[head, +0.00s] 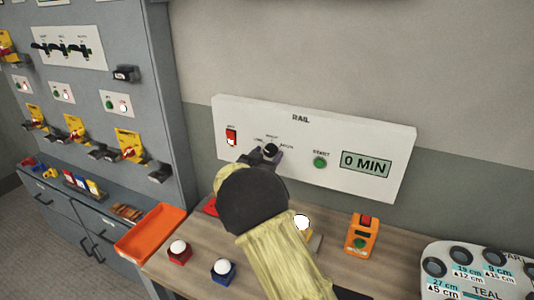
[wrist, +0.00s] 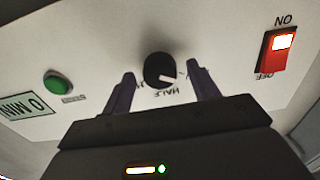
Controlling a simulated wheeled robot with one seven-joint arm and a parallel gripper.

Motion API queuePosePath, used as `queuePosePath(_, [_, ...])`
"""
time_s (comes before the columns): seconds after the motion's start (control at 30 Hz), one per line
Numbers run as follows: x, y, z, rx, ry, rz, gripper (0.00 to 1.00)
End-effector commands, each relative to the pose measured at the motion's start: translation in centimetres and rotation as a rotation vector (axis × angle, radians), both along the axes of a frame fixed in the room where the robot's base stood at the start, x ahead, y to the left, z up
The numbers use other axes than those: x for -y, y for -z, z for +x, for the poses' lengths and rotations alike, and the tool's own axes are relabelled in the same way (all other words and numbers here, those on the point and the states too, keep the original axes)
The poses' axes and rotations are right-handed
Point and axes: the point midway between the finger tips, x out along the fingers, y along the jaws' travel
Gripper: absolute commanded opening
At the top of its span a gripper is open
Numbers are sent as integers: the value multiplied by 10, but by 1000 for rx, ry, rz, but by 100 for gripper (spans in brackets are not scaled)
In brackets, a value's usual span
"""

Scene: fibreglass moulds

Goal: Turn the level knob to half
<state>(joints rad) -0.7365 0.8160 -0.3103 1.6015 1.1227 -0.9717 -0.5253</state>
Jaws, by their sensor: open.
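The level knob (head: 270,150) is a black round dial on the white panel marked RAIL (head: 385,135). In the wrist view, which is turned upside down, the knob (wrist: 159,68) shows a white pointer line towards the lower right, off the HALF label below it. My gripper (head: 264,157) is at the panel in front of the knob. In the wrist view the fingers of my gripper (wrist: 160,72) stand open on either side of the knob, with gaps visible. The side labels are partly hidden by the fingers.
On the panel are a red switch (head: 231,136), a green START button (head: 320,162) and a display (head: 366,163) reading 0 MIN.

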Motion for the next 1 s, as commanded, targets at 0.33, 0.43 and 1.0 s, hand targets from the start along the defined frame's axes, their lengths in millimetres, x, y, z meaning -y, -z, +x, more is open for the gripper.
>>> queuePosePath(0.33, [1,0,2,0,0,0,48])
queuePosePath(0.43, [1,0,2,0,0,0,29])
queuePosePath(1.0, [1,2,1,30,0,79,16])
